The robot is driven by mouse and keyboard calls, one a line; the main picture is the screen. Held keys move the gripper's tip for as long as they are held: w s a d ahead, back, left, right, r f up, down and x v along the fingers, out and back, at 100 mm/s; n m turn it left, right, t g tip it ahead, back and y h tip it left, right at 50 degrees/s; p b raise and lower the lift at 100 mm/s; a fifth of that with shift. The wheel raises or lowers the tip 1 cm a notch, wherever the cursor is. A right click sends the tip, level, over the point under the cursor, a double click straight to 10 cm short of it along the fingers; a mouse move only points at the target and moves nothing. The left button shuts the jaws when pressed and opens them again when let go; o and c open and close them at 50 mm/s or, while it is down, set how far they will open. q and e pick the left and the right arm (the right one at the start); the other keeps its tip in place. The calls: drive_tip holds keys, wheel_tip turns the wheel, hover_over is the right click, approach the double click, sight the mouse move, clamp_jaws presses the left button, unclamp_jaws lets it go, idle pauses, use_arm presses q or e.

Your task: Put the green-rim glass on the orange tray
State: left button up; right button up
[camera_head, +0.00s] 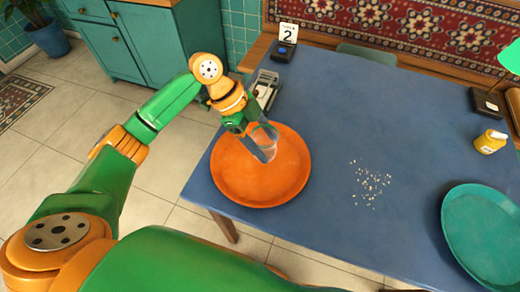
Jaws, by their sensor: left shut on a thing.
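The orange tray (232,184) lies on the left part of the blue table. My left gripper (264,146) reaches in from the left and points down over the tray's upper middle. It is shut on a clear glass (265,134), which shows between its fingers. The glass looks roughly upright. The green rim is too small to make out, and the fingers hide part of the glass. I cannot tell whether the glass bottom touches the tray. My right gripper is not in view.
A number 2 table sign (288,33) and a grey device (264,88) stand at the table's far left. Scattered crumbs (370,184) lie mid-table. A teal tray (482,235) is at right, with a yellow jar (490,142) behind it. The table between the trays is mostly clear.

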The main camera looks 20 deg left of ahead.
use_arm(q)
drive_tip(key=f, duration=0.2)
drive_tip(key=a+f, duration=0.1)
drive_tip(key=f, duration=0.1)
drive_tip(key=shift+s, duration=0.15)
drive_tip(key=shift+f, duration=0.35)
drive_tip(key=o, duration=1.4)
drive_tip(key=shift+o, duration=0.2)
drive_tip(key=shift+r, duration=0.3)
drive_tip(key=v, duration=1.1)
drive_tip(key=shift+a+r, duration=0.25)
drive_tip(key=shift+r, duration=0.1)
